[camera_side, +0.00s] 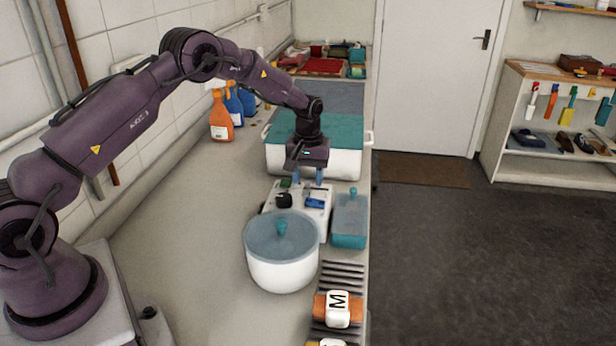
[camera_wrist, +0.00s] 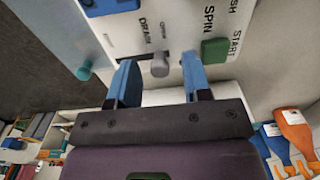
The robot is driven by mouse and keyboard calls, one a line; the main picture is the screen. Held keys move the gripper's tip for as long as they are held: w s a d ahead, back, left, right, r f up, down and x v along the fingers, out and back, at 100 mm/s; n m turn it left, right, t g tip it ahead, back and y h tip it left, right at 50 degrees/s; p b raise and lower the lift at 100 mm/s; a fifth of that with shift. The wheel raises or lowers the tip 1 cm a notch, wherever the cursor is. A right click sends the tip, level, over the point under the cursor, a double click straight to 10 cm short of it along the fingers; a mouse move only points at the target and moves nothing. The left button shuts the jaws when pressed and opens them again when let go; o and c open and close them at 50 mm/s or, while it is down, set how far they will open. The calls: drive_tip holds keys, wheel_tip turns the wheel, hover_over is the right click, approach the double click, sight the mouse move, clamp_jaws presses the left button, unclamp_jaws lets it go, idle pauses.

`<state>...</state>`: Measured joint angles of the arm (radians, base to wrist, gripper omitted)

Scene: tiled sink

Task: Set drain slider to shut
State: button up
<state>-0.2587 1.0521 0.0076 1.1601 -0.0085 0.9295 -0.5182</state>
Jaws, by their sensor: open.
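The white control panel (camera_side: 325,192) stands on the counter under my gripper (camera_side: 307,176). In the wrist view, the panel (camera_wrist: 120,42) carries the words DRAIN, SPIN and START and a small label that seems to read OPEN. The drain slider (camera_wrist: 159,66) is a grey knob in a dark slot, at the slot's right part, below that small label. My gripper (camera_wrist: 158,62) is open, with one blue finger on each side of the knob and a gap to both. Whether the fingertips reach knob height is unclear.
A green START button (camera_wrist: 215,50) lies right of the right finger. A blue control (camera_side: 315,203) and a black knob (camera_side: 284,200) sit on the panel. A lidded white pot (camera_side: 282,262), a teal box (camera_side: 350,222) and a large white tub (camera_side: 340,163) crowd around it.

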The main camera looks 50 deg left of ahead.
sight(327, 190)
drive_tip(key=shift+f, duration=0.2)
drive_tip(key=shift+c, duration=0.3)
clamp_jaws()
drive_tip(key=shift+w+d+r, duration=0.1)
drive_tip(key=shift+w+d, duration=1.5)
drive_tip(key=shift+w, duration=0.05)
drive_tip(key=shift+o, duration=0.3)
unclamp_jaws()
wheel_tip(327, 190, up, 13)
